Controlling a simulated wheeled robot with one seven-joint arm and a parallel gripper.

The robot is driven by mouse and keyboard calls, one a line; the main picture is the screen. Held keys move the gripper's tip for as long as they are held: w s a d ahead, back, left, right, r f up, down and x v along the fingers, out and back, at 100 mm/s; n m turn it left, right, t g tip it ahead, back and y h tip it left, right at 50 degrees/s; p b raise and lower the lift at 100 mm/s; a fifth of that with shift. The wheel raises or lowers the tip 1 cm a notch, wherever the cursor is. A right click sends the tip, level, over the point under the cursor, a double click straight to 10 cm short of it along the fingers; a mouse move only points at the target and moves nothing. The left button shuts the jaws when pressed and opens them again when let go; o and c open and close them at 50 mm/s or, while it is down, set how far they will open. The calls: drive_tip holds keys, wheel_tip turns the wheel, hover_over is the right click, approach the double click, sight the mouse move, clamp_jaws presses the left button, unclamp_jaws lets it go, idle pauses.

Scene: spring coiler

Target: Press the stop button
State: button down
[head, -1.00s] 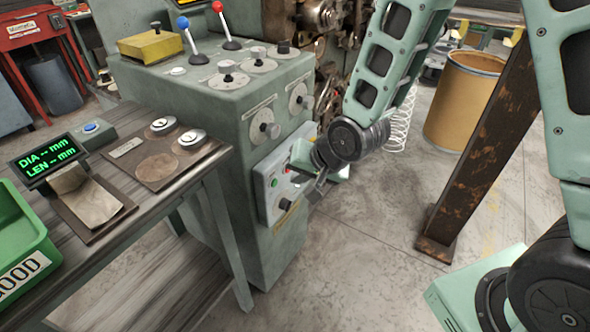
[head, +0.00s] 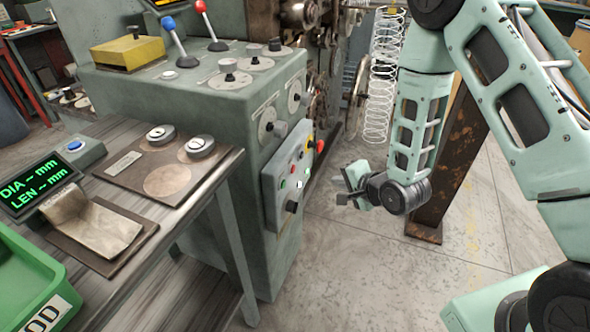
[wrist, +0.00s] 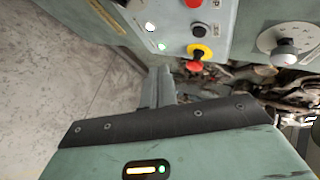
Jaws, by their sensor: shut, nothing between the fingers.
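The control panel (head: 274,192) is a grey-green box on the side of the machine. A red mushroom button (head: 320,146) with a yellow collar sticks out at its upper right end; it also shows in the wrist view (wrist: 195,65). A smaller red button (head: 299,184) is on the panel face, and part of one shows at the top of the wrist view (wrist: 193,3). I cannot read which is labelled stop. My gripper (head: 347,189) is shut and empty, to the right of the panel with a gap between, below the mushroom button.
The bench (head: 205,215) with gauges and a green bin (head: 30,265) is on the left. Coiling machinery and a hanging spring (head: 381,80) are behind. A rusty post (head: 425,225) stands behind my arm. The floor below my gripper is clear.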

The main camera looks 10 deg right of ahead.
drive_tip(key=w+a, duration=0.5)
drive_tip(key=a, duration=0.2)
idle(0.4)
drive_tip(key=shift+w+a, duration=0.25)
idle(1.7)
drive_tip(key=shift+w+a, duration=0.1)
drive_tip(key=shift+a, duration=0.1)
drive_tip(key=shift+w+a, duration=0.25)
drive_tip(key=shift+a, duration=0.05)
idle(1.0)
drive_tip(key=shift+s+d, duration=0.5)
drive_tip(key=shift+d, duration=0.1)
drive_tip(key=shift+d, duration=0.1)
drive_tip(key=s+d, duration=0.1)
drive_tip(key=d, duration=0.1)
drive_tip(key=s+d, duration=0.2)
idle(0.4)
